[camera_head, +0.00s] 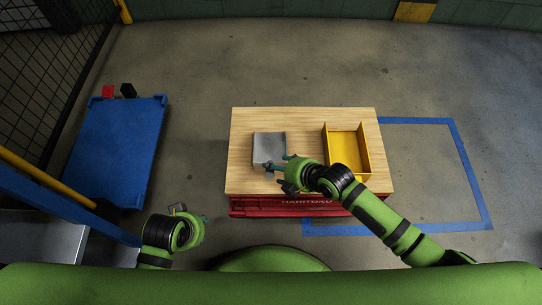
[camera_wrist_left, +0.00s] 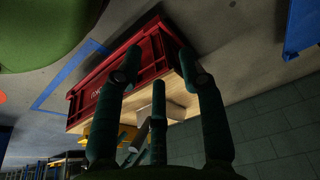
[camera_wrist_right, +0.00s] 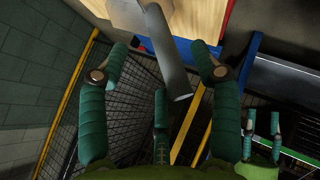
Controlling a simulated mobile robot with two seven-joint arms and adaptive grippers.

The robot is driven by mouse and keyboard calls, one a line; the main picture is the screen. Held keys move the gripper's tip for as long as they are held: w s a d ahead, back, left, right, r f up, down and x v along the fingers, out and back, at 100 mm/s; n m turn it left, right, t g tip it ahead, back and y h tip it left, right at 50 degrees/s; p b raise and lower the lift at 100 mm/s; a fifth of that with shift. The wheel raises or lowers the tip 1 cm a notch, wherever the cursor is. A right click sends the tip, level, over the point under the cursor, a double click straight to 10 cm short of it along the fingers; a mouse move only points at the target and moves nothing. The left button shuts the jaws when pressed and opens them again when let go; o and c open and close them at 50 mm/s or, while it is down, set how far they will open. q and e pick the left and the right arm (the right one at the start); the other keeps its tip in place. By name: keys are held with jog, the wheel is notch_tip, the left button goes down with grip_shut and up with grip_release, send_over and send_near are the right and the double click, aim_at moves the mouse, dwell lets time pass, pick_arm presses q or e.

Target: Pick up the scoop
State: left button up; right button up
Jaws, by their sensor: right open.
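The scoop (camera_head: 268,146) is grey, with a broad flat pan lying on the wooden table top. In the right wrist view its grey round handle (camera_wrist_right: 170,62) points towards my right gripper, with part of the pan (camera_wrist_right: 125,14) at the top edge. My right gripper (camera_head: 278,171) is open at the scoop's near edge. Its fingers stand on both sides of the handle, and I cannot tell whether they touch it. My left gripper (camera_head: 190,213) is open and empty, low at the left, away from the table. The scoop also shows in the left wrist view (camera_wrist_left: 176,110).
A yellow open tray (camera_head: 364,151) stands on the table top (camera_head: 304,121), right of the scoop. A red crate (camera_head: 250,207) is under the table top. A blue platform (camera_head: 115,150) stands at the left. Blue tape marks the floor at the right.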

jog(key=b+x, duration=0.2)
jog(key=x, duration=0.3)
pick_arm(q)
jog(key=v, duration=0.6)
jog(key=shift+w+a+r, duration=0.2)
jog(key=shift+w+r, duration=0.1)
jog(key=shift+w, duration=0.05)
pick_arm(e)
jog(key=shift+w+a+f, duration=0.1)
jog(key=shift+w+f, duration=0.05)
jog(key=shift+w, duration=0.05)
grip_shut()
